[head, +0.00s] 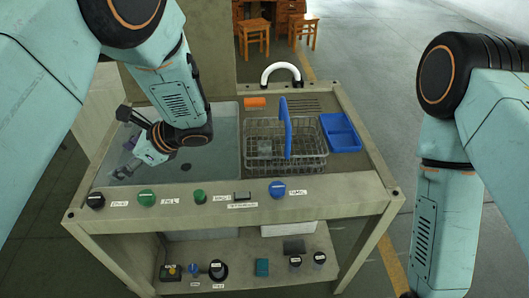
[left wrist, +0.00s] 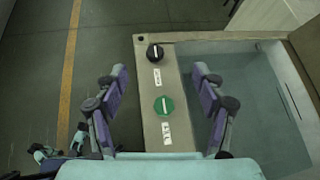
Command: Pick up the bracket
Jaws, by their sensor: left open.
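I cannot pick out the bracket with certainty; a small pale greenish piece (head: 265,148) lies inside the wire basket (head: 288,168), too small to identify. My left gripper (head: 122,145) is over the left part of the sunken basin (head: 215,160), apart from the basket. Its jaws are open and empty. In the left wrist view, the open fingers (left wrist: 160,75) sit on either side of the bench's front rim, with a black knob and a green knob seen between them. My right arm shows at the right, but its gripper is out of the picture.
A blue tray (head: 341,132) stands right of the basket, and an orange block (head: 255,102) lies behind it. The basket's blue handle (head: 286,125) stands up. Knobs line the front rim (head: 330,198). A white hose loop (head: 281,70) rises at the back.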

